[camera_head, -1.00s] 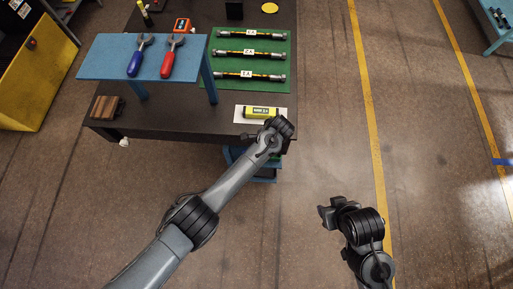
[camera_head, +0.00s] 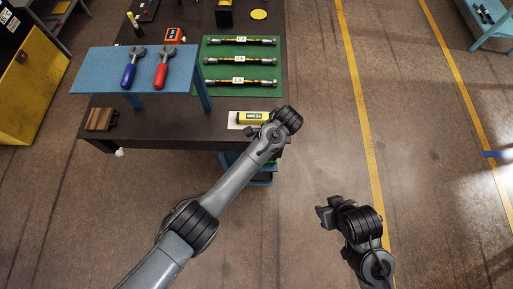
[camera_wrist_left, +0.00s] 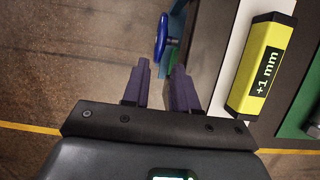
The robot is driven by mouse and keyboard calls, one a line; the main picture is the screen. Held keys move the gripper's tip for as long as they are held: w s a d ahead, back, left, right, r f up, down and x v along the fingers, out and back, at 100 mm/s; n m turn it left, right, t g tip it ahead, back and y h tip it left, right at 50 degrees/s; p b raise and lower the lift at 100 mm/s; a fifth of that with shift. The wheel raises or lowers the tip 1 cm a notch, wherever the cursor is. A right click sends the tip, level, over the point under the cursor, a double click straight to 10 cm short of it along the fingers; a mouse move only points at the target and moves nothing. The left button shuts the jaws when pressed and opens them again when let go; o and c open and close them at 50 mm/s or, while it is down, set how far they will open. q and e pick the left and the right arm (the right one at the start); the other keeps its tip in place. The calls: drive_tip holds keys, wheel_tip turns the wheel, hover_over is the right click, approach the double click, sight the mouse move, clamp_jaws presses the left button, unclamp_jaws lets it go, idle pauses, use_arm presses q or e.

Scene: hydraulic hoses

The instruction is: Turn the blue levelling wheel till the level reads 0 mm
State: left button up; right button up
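The yellow level (camera_wrist_left: 262,65) shows "+1 mm" on its dark display in the left wrist view. In the head view it lies on a white plate at the table's front right edge (camera_head: 254,118). The blue wheel (camera_wrist_left: 161,38) is seen nearly edge-on in the left wrist view, just beyond my left gripper (camera_wrist_left: 161,68). That gripper's two fingers are apart with nothing between them, short of the wheel. In the head view my left arm hides the wheel. My right gripper (camera_head: 322,213) hangs over bare floor, away from the table; its finger gap is unclear.
A blue raised shelf (camera_head: 100,80) holds a blue-handled wrench (camera_head: 130,74) and a red-handled wrench (camera_head: 162,72). Several hoses lie on a green mat (camera_head: 240,51). A wooden block (camera_head: 99,119) sits at the table's left.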

use_arm(q)
drive_tip(key=shift+v, duration=1.05)
